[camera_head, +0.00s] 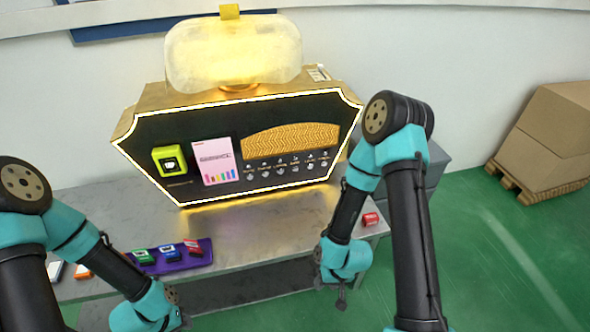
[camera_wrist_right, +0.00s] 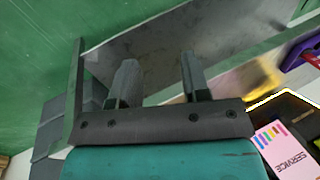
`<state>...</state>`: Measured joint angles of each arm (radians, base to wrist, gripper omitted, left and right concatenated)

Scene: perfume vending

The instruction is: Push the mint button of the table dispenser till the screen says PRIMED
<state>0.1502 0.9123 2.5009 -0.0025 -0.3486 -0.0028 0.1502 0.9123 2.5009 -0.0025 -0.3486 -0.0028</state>
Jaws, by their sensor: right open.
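The table dispenser (camera_head: 150,140) stands at the back of the table, with a black front, a lit edge and a pale glowing flask on top. A row of small round buttons (camera_head: 282,173) runs along its lower right front; their labels are too small to read, so I cannot tell which is mint. A gold wavy panel (camera_head: 290,141) is above them; I can read no word there. My right gripper (camera_head: 340,290) hangs at the table's front right, apart from the dispenser; its jaws are open and empty in the right wrist view (camera_wrist_right: 160,80). My left gripper (camera_head: 178,310) is low at front left, its jaws unclear.
A yellow-green framed box (camera_head: 169,160) and a pink SERVICE card (camera_head: 214,161) are on the dispenser front. A purple tray (camera_head: 180,262) with several small coloured items lies front left. A red item (camera_head: 370,219) sits at the right table edge. Boxes on a pallet (camera_head: 545,140) stand far right.

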